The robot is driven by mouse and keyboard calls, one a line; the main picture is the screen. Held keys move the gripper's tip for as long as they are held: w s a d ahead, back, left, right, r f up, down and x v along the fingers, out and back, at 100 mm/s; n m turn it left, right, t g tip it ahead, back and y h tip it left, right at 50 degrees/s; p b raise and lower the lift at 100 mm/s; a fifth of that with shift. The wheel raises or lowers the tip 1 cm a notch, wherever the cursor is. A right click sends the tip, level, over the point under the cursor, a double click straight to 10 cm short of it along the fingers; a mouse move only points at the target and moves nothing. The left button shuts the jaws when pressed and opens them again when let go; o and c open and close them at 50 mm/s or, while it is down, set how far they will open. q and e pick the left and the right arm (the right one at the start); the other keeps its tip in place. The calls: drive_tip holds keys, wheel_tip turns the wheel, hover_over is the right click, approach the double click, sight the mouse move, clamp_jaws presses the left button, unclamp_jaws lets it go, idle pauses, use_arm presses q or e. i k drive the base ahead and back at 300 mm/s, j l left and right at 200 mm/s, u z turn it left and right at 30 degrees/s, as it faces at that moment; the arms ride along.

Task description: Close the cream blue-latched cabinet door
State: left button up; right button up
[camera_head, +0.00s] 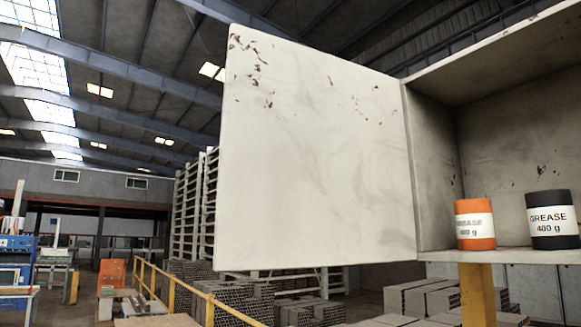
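The cream cabinet door (315,160) stands wide open, swung out to the left of the cabinet, its face marked with dark chips and stains near the top. Its hinge edge meets the cabinet's left wall (432,170). No blue latch shows on the visible face. The cabinet interior (510,140) is open to view on the right. Neither of my grippers is in view.
An orange grease can (475,224) and a black grease can (552,220) stand on the cabinet's bottom shelf. A yellow post (477,293) is below the cabinet. Stacked bricks, racks and a yellow railing (180,295) lie in the background.

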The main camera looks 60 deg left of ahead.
sight(313, 169)
drive_tip(key=j, duration=0.6)
drive_tip(key=k+j+z, duration=0.15)
drive_tip(key=j, duration=1)
drive_tip(key=k+j+z, duration=0.15)
drive_tip(key=j, duration=0.4)
